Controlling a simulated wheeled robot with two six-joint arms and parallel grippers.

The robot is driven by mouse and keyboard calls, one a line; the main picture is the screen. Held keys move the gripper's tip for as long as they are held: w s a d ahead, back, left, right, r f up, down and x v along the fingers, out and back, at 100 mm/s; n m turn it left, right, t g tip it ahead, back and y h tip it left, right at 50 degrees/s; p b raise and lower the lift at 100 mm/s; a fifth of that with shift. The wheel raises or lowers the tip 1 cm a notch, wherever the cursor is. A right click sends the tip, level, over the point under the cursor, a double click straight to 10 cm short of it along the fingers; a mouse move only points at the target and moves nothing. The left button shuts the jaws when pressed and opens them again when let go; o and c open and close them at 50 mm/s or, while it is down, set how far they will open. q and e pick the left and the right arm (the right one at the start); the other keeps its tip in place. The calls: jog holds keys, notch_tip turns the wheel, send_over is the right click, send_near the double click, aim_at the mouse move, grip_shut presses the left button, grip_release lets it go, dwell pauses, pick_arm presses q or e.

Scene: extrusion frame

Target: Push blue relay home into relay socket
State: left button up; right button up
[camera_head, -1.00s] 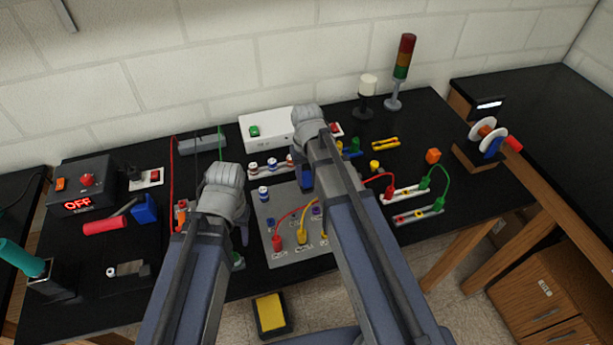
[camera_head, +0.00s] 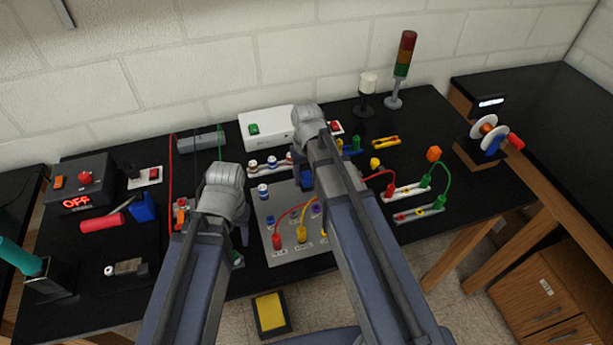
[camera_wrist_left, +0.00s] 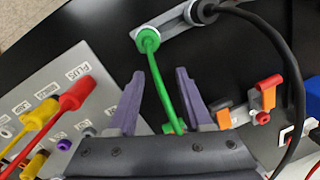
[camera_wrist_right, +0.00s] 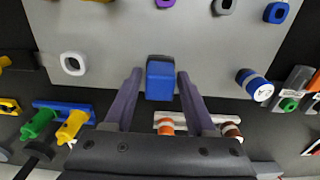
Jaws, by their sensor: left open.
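The blue relay (camera_wrist_right: 160,80) stands on the grey panel (camera_wrist_right: 110,38) in the right wrist view, near the panel's edge. A small part of blue also shows beside my right gripper in the head view (camera_head: 307,178). My right gripper (camera_wrist_right: 159,74) is open, with one finger on each side of the relay and narrow gaps visible. The relay socket is hidden beneath the relay, so its seating depth cannot be told. My left gripper (camera_wrist_left: 158,75) is open left of the panel, with a green lead (camera_wrist_left: 158,72) passing between its fingers in view; it appears not gripped.
Red (camera_head: 277,241) and yellow (camera_head: 302,234) plugs with leads rise from the panel. A white box (camera_head: 267,124) stands behind it. A black power unit (camera_head: 85,186) reading OFF is at left. Terminal strips with red and green leads (camera_head: 445,183) lie at right.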

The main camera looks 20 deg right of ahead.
jog(key=shift+o, duration=1.2)
pick_arm(q)
jog(key=shift+r, duration=0.2)
pick_arm(e)
jog(key=shift+r, duration=0.15)
notch_tip(320, 180, up, 8)
jog(key=p, duration=0.8)
jog(key=shift+f, duration=0.2)
pick_arm(q)
notch_tip(320, 180, up, 8)
jog(key=shift+f, duration=0.25)
jog(key=shift+s+f, duration=0.1)
pick_arm(e)
jog(key=shift+s+f, duration=0.1)
